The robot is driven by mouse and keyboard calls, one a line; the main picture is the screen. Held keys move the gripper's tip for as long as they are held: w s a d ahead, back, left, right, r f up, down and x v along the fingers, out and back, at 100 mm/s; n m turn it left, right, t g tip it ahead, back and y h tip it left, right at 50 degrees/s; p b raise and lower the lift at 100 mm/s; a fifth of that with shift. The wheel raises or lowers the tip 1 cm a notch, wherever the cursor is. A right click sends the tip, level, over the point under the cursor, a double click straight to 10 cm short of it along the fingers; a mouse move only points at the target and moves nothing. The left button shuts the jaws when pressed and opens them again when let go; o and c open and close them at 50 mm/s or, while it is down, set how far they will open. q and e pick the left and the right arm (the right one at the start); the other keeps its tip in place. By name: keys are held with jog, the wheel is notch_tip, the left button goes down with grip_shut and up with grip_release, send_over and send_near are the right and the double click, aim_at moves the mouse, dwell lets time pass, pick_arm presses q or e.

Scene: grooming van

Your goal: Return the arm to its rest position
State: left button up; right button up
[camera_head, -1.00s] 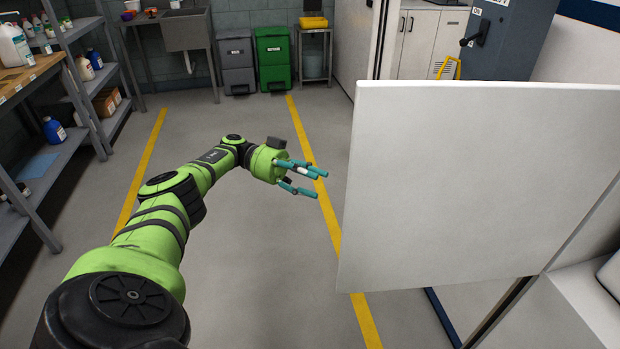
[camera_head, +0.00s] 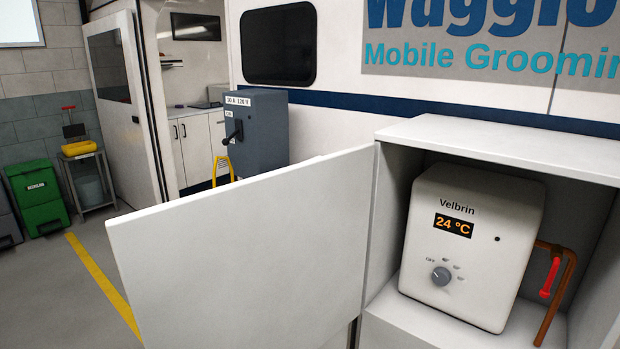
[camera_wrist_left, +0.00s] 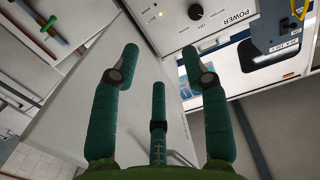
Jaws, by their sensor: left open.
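My left gripper (camera_wrist_left: 159,62) shows in the left wrist view with its teal fingers spread apart. Nothing is between them. The left arm is out of the head view, so its overall pose is hidden. My right gripper is in neither current view.
In the head view, an open white door (camera_head: 240,245) juts out from a cabinet (camera_head: 510,145) holding a heater (camera_head: 470,240) that reads 24 °C. A grey power box (camera_head: 257,130) stands behind the door. A green bin (camera_head: 38,195) and clear floor are at left. A POWER panel (camera_wrist_left: 222,22) shows in the wrist view.

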pick_arm(q)
jog(key=s+d+f+n+g+y, duration=0.25)
jog(key=s+f+y, duration=0.25)
jog(key=s+f, duration=0.6)
jog(key=s+d+f+n+g+y, duration=0.1)
jog(key=s+f+n+g+y, duration=0.2)
jog(key=s+f, duration=0.9)
jog(key=s+d+f+g, duration=0.2)
jog(key=s+f, duration=0.2)
jog(key=s, duration=0.4)
jog(key=s+d+f+g+y, duration=0.1)
jog(key=s+d+f+g, duration=0.1)
jog(key=s, duration=0.5)
jog(key=s+d+f+g+y, duration=0.1)
jog(key=s+d+f+g, duration=0.2)
jog(key=s+f, duration=0.3)
jog(key=s+d, duration=0.1)
jog(key=s, duration=0.1)
jog(key=shift+s+f, duration=0.3)
jog(key=shift+f, duration=0.1)
jog(key=shift+s, duration=0.15)
jog(key=shift+c, duration=0.7)
